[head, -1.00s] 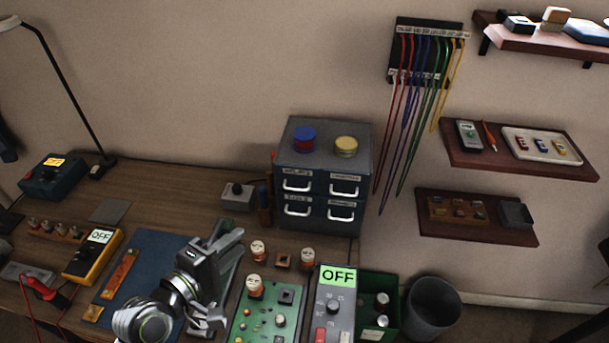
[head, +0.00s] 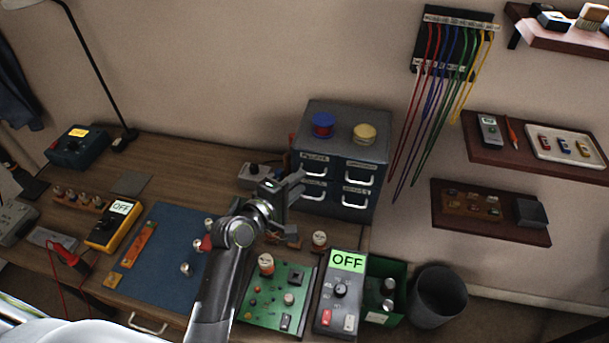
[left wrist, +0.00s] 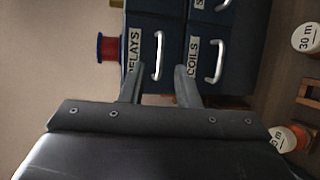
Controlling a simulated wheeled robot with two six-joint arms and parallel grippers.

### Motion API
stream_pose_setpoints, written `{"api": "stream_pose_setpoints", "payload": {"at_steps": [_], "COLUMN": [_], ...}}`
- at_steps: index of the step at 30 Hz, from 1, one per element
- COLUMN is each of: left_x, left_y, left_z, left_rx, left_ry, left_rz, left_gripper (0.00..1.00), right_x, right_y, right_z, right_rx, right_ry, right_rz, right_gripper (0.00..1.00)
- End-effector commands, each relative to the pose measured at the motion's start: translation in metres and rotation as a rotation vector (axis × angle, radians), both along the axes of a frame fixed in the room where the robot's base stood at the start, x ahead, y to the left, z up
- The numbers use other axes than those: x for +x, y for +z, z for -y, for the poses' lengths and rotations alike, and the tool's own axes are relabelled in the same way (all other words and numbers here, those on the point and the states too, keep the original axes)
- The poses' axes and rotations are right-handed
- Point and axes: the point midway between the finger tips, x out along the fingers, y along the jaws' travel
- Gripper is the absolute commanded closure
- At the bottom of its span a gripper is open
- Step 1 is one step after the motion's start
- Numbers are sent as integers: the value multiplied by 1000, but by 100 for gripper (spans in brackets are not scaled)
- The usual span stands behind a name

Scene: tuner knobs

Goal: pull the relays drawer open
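The dark blue-grey cabinet (head: 345,118) stands at the back right of the desk, with two columns of drawers. The relays drawer (head: 314,160) is its upper left one and looks shut. In the left wrist view, turned sideways, the label RELAYS (left wrist: 133,52) and the white relays handle (left wrist: 158,55) show beside the COILS drawer (left wrist: 194,55). My left gripper (head: 294,188) is open and empty in front of the left column. In the left wrist view its fingers (left wrist: 157,82) point at the relays handle, which appears between and just beyond the tips. My right gripper is not in view.
A green circuit board (head: 275,300) and a meter reading OFF (head: 341,290) lie in front. A bin (head: 437,296) stands right.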

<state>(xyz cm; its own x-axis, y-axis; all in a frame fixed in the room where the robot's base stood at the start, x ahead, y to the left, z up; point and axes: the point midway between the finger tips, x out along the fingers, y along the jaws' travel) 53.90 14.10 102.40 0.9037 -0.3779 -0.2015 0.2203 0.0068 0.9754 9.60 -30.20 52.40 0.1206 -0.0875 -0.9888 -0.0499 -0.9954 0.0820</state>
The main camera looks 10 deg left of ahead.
Motion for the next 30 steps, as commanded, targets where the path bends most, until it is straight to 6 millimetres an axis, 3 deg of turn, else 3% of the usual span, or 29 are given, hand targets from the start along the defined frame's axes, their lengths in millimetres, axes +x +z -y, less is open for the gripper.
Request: {"api": "stream_pose_setpoints", "payload": {"at_steps": [7,19,26,30], "left_x": [24,29,29,29], "left_y": [-5,-7,-7,-7], "left_z": [10,12,12,12], "left_rx": [-1,0,-1,-1], "left_ry": [-1,0,0,0], "left_rz": [-1,0,0,0], "left_gripper": [71,71,100,100], "right_x": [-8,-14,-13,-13], "right_y": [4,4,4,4], "right_z": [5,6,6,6], "right_rx": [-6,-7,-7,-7], "right_ry": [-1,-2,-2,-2], "right_rz": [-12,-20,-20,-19], "right_gripper": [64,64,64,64]}}
